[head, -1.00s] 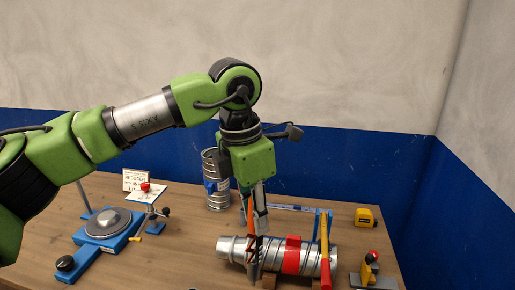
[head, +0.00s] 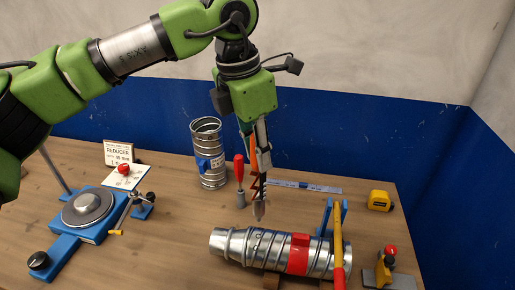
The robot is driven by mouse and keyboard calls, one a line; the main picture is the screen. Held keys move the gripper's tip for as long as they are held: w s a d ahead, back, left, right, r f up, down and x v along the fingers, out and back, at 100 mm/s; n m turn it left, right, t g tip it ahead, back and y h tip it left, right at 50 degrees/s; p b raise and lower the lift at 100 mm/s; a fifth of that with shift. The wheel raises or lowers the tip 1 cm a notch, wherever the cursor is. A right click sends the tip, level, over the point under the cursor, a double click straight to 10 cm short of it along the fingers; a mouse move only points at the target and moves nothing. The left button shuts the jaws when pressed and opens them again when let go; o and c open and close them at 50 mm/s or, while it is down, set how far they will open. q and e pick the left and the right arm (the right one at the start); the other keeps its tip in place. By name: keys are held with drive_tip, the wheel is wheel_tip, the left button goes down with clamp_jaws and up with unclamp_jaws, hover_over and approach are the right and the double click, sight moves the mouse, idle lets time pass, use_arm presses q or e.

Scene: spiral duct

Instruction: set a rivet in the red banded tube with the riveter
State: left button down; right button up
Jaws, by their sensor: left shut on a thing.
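The red banded tube (head: 262,246) is a ribbed metal duct lying on the bench on low wooden supports. Its red band (head: 298,258) is right of its middle. My left gripper (head: 262,160) points down above and behind the tube in the picture. It is shut on an orange-handled tool (head: 253,150), whose metal tip (head: 259,210) hangs above the tube, apart from it. The fingers partly hide the tool, so I cannot tell for sure whether it is the riveter. My right gripper is not in view.
A long yellow-and-red handle (head: 338,250) crosses the tube's right end. A red-handled tool (head: 239,175), upright duct (head: 208,165) and ruler (head: 305,186) are behind. A tape measure (head: 379,200) and small clamp (head: 388,268) are right, a blue turntable device (head: 88,214) left.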

sight(258, 174)
use_arm(q)
drive_tip(key=shift+w, duration=0.2)
drive_tip(key=shift+w+f+b, duration=0.1)
drive_tip(key=shift+f+b, duration=0.3)
drive_tip(key=shift+f, duration=0.35)
drive_tip(key=shift+f+b, duration=0.8)
drive_tip(key=shift+b, duration=0.15)
wheel_tip(258, 174, down, 2)
drive_tip(key=shift+f+b, duration=0.25)
drive_tip(key=shift+b, duration=0.8)
drive_tip(key=shift+f, duration=0.1)
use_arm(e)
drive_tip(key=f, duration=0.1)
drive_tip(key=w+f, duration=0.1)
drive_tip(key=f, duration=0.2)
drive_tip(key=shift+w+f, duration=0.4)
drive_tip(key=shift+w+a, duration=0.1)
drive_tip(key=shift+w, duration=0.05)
use_arm(q)
drive_tip(key=shift+f+b, duration=0.2)
drive_tip(key=shift+b, duration=0.2)
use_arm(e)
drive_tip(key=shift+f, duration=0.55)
